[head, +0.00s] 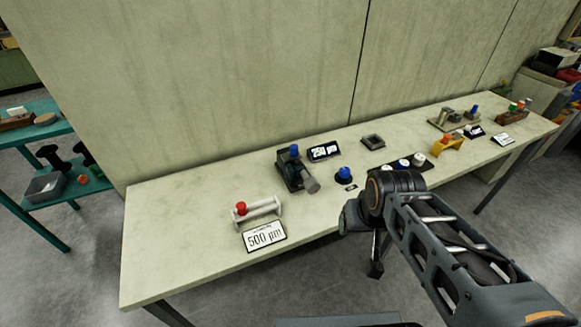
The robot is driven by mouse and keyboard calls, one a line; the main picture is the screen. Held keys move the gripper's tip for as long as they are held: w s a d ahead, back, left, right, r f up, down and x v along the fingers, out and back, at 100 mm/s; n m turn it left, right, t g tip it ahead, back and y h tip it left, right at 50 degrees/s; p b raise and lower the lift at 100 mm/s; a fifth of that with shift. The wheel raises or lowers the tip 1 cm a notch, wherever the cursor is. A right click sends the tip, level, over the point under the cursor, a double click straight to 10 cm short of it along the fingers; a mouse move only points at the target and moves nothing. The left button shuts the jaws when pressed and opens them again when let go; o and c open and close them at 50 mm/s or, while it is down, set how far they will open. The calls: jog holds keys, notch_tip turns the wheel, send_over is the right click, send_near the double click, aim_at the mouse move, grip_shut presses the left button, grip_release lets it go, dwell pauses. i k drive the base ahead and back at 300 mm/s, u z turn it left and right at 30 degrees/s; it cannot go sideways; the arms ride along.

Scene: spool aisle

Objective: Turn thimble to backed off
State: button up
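A long pale bench (185,222) crosses the view. On its left part a whitish frame (262,211) carries a red knob (241,206), behind a card reading "500 µm" (265,236). Right of it stands a dark device (291,172) with a blue cap (294,150) and a small display (324,151). A separate blue knob (344,173) sits on a dark base nearby. No part is clearly marked as the thimble, and its setting is too small to read. My arm reaches in from the lower right, its wrist over the bench's front edge.
A teal shelf unit (27,210) stands left. The bench's left end is clear.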

aim_at(311, 185)
jog(key=z, duration=1.6)
jog(key=k, duration=1.05)
jog(key=u, duration=1.5)
jog(key=i, duration=0.5)
